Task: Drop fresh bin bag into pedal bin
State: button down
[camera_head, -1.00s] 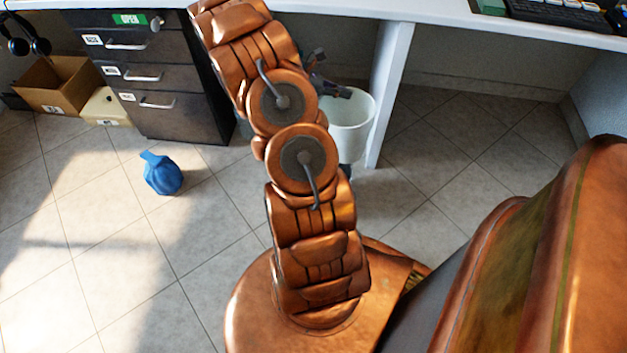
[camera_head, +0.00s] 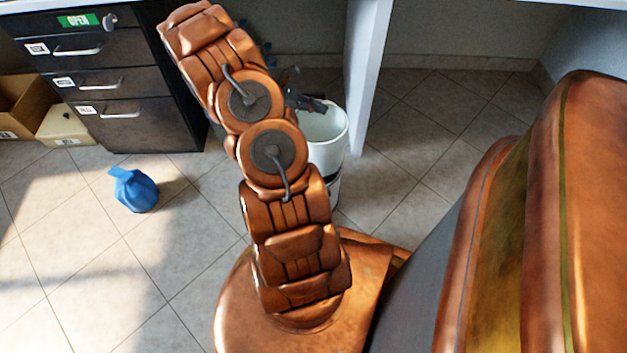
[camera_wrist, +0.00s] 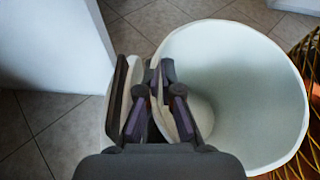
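The white pedal bin (camera_head: 333,133) stands upright on the floor beside a white desk panel. In the wrist view the pale bin (camera_wrist: 265,90) is open at the top, and I look down into it. My gripper (camera_head: 308,103) is at the bin's left rim in the head view. In the wrist view its dark fingers (camera_wrist: 155,100) overlap the rim. Pale surfaces show beside the fingers; I cannot tell whether they are a bag or parts of the gripper. A blue tied bag (camera_head: 134,190) lies on the floor to the left, apart from my gripper.
A dark drawer cabinet (camera_head: 150,138) stands left of my arm, with a cardboard box (camera_head: 22,100) and a cream box (camera_head: 66,125) beside it. The desk's white panel (camera_head: 367,75) is close to the bin. Tiled floor is clear around the blue bag.

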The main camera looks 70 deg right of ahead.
jog(key=shift+f, duration=0.45)
jog(key=c, duration=1.2)
grip_release()
jog(key=shift+c, duration=0.2)
jog(key=v, duration=1.2)
jog(key=shift+r, duration=0.2)
